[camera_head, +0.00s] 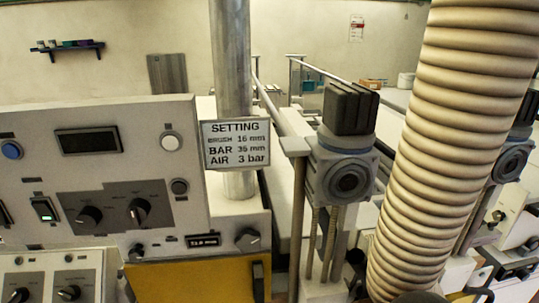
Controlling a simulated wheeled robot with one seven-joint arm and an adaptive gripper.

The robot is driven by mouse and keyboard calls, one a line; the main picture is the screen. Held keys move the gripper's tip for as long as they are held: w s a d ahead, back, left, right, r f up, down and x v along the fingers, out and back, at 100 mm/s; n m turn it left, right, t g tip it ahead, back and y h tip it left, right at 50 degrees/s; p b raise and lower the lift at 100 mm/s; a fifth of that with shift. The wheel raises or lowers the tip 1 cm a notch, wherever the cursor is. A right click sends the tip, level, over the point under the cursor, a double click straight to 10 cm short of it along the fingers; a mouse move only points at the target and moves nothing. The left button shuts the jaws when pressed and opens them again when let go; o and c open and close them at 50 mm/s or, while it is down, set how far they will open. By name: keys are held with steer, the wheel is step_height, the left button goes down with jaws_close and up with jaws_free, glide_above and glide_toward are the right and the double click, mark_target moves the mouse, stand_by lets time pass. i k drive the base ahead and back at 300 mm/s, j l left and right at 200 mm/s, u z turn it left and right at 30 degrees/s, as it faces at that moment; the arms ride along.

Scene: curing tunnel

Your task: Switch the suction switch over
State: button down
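A light grey control panel fills the left of the head view. It carries a green-lit rocker switch (44,210) at its lower left and part of another dark switch (5,215) at the picture's left edge. Two black rotary knobs sit on a darker plate, the left knob (89,217) and the right knob (138,210). The small labels are too blurred to read, so I cannot tell which control is the suction switch. My gripper is not in view.
A ribbed beige hose (440,130) runs down the right side. A metal post (231,60) bears a setting sign (236,144). A grey clamp unit with a black block (350,107) stands between post and hose. A lower panel (55,275) with knobs lies at bottom left.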

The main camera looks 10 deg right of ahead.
mark_target(45, 213)
steer(key=u, duration=1.45)
